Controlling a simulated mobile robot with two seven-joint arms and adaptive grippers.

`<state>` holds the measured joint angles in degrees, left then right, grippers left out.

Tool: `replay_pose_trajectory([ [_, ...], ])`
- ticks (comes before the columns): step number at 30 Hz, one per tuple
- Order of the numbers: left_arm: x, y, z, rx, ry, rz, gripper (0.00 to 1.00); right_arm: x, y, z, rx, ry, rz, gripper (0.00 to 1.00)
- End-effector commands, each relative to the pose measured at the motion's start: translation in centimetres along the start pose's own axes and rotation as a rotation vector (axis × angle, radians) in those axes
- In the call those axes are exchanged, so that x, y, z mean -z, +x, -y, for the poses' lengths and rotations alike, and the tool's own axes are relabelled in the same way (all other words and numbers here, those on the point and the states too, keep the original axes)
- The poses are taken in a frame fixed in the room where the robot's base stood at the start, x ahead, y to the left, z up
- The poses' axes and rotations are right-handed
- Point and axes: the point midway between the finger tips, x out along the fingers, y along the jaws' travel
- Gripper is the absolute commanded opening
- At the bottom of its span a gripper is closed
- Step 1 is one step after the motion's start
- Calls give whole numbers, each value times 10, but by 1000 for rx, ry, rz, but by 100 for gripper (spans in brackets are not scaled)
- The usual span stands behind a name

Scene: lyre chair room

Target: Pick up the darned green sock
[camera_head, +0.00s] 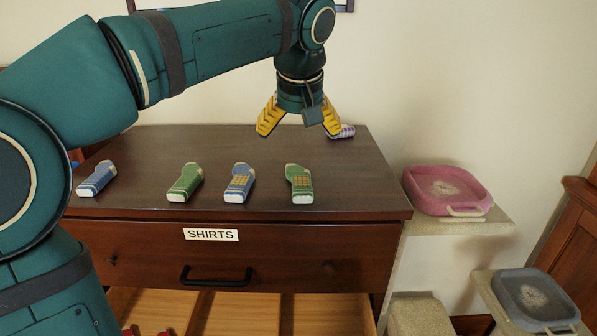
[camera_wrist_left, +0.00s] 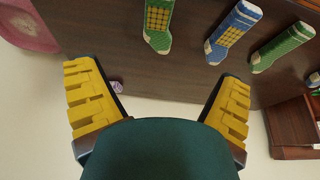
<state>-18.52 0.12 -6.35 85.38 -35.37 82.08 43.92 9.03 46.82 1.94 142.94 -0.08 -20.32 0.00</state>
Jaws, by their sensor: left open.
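The darned green sock (camera_head: 300,184), green with a yellow grid patch, lies on top of the dresser right of its middle. It also shows at the top of the left wrist view (camera_wrist_left: 158,22). My left gripper (camera_head: 297,128) is open and empty above the back of the dresser top, behind the sock and apart from it. Its two yellow fingers are spread in the left wrist view (camera_wrist_left: 157,88). My right gripper is not in view.
A darned blue sock (camera_head: 239,183), a plain green sock (camera_head: 185,183) and a blue sock (camera_head: 96,179) lie left along the dresser top (camera_head: 220,145). A purple sock (camera_head: 344,131) lies behind my gripper. A pink bin (camera_head: 447,190) and grey bin (camera_head: 536,299) stand right. A lower drawer (camera_head: 240,312) is open.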

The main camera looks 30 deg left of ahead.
Motion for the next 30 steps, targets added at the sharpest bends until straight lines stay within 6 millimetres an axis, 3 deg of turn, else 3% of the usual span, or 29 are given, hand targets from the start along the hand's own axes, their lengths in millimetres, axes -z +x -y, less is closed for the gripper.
replay_pose_trajectory([
  [5, 0, 16, 0, 2, 0, 2, 94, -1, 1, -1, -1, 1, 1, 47],
  [15, -1, 75, 0, 2, 1, 2, 94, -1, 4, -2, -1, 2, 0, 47],
  [23, -1, 93, 0, 1, 0, 1, 94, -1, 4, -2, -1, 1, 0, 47],
  [30, -4, 127, 0, 2, 1, 2, 94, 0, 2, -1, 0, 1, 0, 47],
])
